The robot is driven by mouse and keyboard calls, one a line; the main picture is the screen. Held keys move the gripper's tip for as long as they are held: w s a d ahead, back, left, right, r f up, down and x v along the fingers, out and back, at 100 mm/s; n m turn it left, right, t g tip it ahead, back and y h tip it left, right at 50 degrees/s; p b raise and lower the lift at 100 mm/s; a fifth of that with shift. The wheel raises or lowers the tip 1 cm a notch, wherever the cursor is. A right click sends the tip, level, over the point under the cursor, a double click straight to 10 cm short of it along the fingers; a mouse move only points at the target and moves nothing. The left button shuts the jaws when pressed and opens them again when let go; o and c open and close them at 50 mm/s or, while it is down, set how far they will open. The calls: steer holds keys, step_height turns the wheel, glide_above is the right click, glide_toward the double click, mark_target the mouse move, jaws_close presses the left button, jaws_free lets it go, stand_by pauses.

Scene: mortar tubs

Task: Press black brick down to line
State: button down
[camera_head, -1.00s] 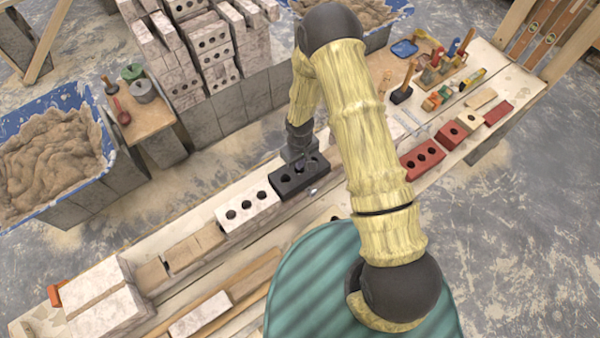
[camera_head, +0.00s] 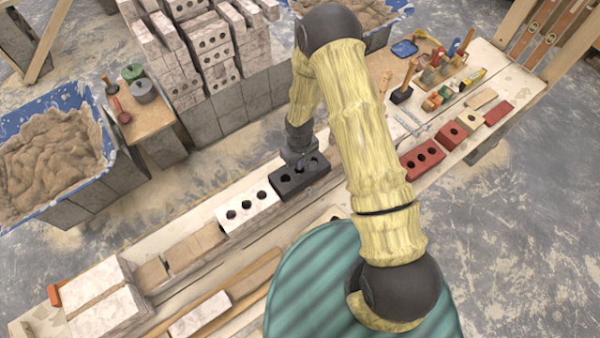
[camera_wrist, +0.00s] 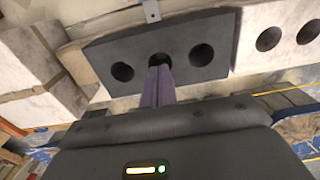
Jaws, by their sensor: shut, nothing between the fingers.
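The black brick (camera_head: 299,177), with three round holes in its top, lies in the row on the bench, end to end with a white three-hole brick (camera_head: 247,211). The black brick also shows in the wrist view (camera_wrist: 103,52), with the white brick (camera_wrist: 285,35) beside it at the right. My gripper (camera_head: 300,160) is over the black brick. In the wrist view its shut fingers (camera_wrist: 159,75) reach to the brick's middle hole and hide part of it. I cannot tell whether the tips touch the brick. A small metal clip (camera_wrist: 151,11) shows at the brick's far edge.
A mortar tub (camera_head: 50,160) stands at the left, with stacked bricks (camera_head: 195,50) behind the bench. Red bricks (camera_head: 422,160) and a group of tools (camera_head: 440,85) lie on the bench to the right. Pale blocks (camera_head: 105,300) sit at the front left.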

steer(key=shift+f+b, duration=0.6)
steer(key=shift+f, duration=0.2)
steer(key=shift+s+d+f+b, duration=0.2)
steer(key=shift+s+f+b, duration=0.15)
steer(key=shift+f+b, duration=0.15)
stand_by(2.0)
steer(key=shift+r, duration=0.1)
steer(key=shift+w+a+r+p, duration=0.1)
steer(key=shift+w+r+p, duration=0.05)
steer(key=shift+r+p, duration=1)
steer(key=shift+w+a+r+p, duration=0.1)
steer(key=shift+r+p, duration=0.6)
steer(key=shift+r, duration=0.75)
